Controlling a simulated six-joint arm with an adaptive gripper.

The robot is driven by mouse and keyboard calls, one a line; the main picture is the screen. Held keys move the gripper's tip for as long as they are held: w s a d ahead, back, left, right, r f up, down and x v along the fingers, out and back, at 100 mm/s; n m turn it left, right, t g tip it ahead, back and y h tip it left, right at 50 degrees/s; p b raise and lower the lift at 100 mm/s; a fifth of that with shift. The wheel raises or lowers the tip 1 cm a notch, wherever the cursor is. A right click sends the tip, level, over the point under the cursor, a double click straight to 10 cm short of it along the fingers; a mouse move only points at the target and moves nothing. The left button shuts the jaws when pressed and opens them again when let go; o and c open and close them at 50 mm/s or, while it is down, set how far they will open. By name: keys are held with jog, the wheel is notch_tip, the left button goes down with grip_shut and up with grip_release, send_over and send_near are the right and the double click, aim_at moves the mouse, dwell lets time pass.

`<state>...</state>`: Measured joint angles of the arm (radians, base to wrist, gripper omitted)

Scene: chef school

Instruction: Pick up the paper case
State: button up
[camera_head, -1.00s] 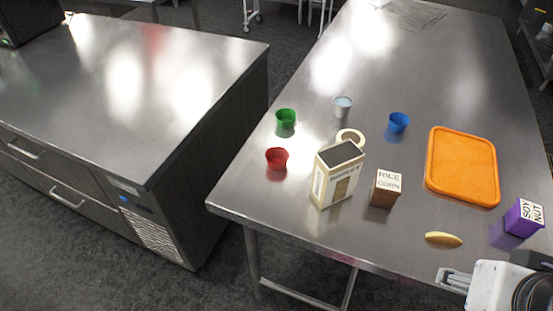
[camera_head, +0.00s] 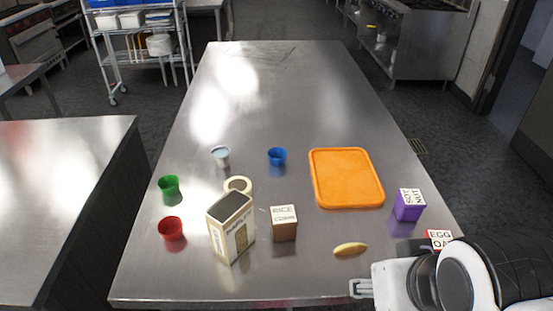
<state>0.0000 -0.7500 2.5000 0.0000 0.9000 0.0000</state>
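The paper case appears to be the upright cream and tan box (camera_head: 238,240) with a dark top and printed sides, standing near the front left of the steel table. It stands apart from my gripper. My gripper (camera_head: 360,288) is at the front edge of the table, to the right of and lower than the case in the picture. Only a small part of its fingers shows, so its opening is unclear. Nothing is seen held in it.
Close to the case are a tape-like ring (camera_head: 238,184), a red cup (camera_head: 171,229) and a brown block (camera_head: 284,230). Also on the steel table (camera_head: 260,110) are green (camera_head: 168,184), grey (camera_head: 221,157) and blue (camera_head: 277,156) cups, an orange tray (camera_head: 346,178), a yellow oblong (camera_head: 350,249) and a purple block (camera_head: 408,206). The far table is clear.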

jog(key=c, duration=0.7)
